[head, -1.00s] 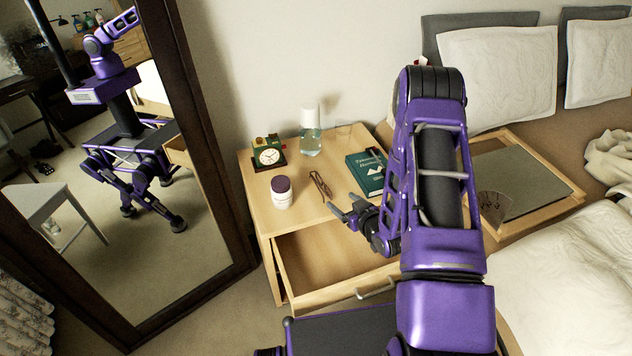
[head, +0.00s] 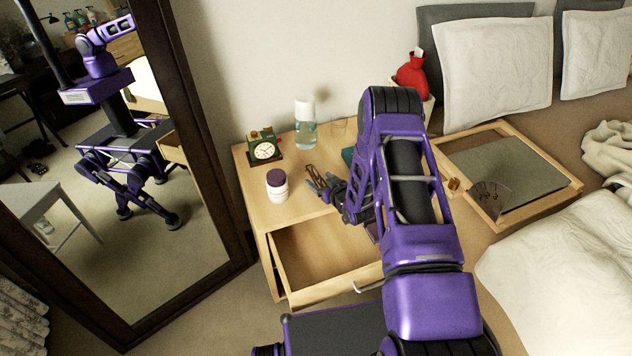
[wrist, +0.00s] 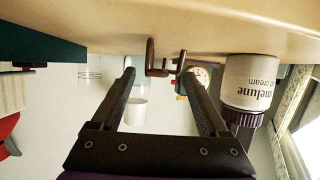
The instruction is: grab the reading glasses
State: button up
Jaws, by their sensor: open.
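The reading glasses (head: 310,170) are folded, with a brown frame, and lie on the wooden nightstand top (head: 252,190) between the jar and my arm. My gripper (head: 317,188) is low over the nightstand, right beside the glasses, and partly overlaps them in the head view. In the wrist view, which is upside down, the glasses (wrist: 164,62) show between and just beyond the tips of my open gripper (wrist: 158,68). Nothing is held. I cannot tell whether a finger touches the frame.
A white jar with a purple lid (head: 277,186), a green clock (head: 264,150) and a clear bottle (head: 305,128) stand near. The teal book (head: 348,156) is mostly behind my arm. The drawer (head: 325,270) is open below. A mirror (head: 130,230) stands left.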

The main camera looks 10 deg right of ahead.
aim_at(317, 178)
jog(key=shift+x, duration=2)
grip_shut()
